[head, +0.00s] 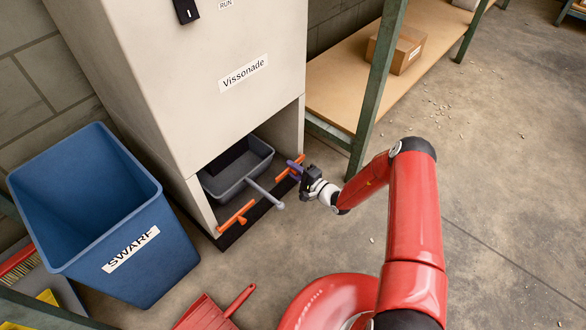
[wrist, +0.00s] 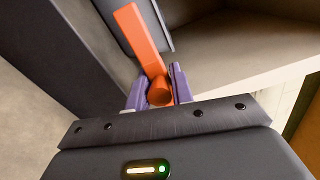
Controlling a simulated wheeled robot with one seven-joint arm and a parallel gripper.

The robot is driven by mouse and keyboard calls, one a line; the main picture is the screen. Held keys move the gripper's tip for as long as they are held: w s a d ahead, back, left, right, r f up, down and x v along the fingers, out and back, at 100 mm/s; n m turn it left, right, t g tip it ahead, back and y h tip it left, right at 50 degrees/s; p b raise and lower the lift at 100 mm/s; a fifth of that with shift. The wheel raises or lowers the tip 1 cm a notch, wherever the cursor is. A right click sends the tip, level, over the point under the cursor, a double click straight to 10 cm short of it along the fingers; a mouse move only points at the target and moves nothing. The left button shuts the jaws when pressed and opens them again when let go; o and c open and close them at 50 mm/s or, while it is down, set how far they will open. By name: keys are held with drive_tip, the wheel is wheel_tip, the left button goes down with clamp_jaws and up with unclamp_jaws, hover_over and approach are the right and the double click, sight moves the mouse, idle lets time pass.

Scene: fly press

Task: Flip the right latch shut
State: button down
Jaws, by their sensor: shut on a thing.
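The right latch (head: 283,175) is an orange bar at the right front of the opening at the machine's base. In the wrist view the orange latch (wrist: 146,42) runs up and away from between the purple fingers. My gripper (head: 298,161) is shut on the latch's round orange knob; the fingers (wrist: 159,88) lie on both sides of it in the wrist view. The left latch (head: 236,216) is a similar orange bar at the left front of the opening. A dark grey tray (head: 232,184) with a grey handle (head: 266,195) sits between the latches.
The pale machine cabinet (head: 220,100) stands above the tray. A blue SWARF bin (head: 130,255) is at its left. A green-legged shelf (head: 377,80) with a cardboard box (head: 398,48) stands at the right. A red dustpan (head: 205,312) lies on the floor. Floor at the right is mostly clear.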

drive_tip(key=shift+s+f, duration=0.2)
drive_tip(key=shift+f, duration=0.2)
drive_tip(key=c, duration=1.4)
unclamp_jaws()
drive_tip(key=shift+o, duration=0.3)
drive_tip(key=shift+w+r, duration=0.1)
drive_tip(key=shift+r, duration=0.05)
drive_tip(key=v, duration=0.7)
drive_tip(key=shift+s+d+p, duration=0.3)
drive_tip(key=shift+p, duration=0.05)
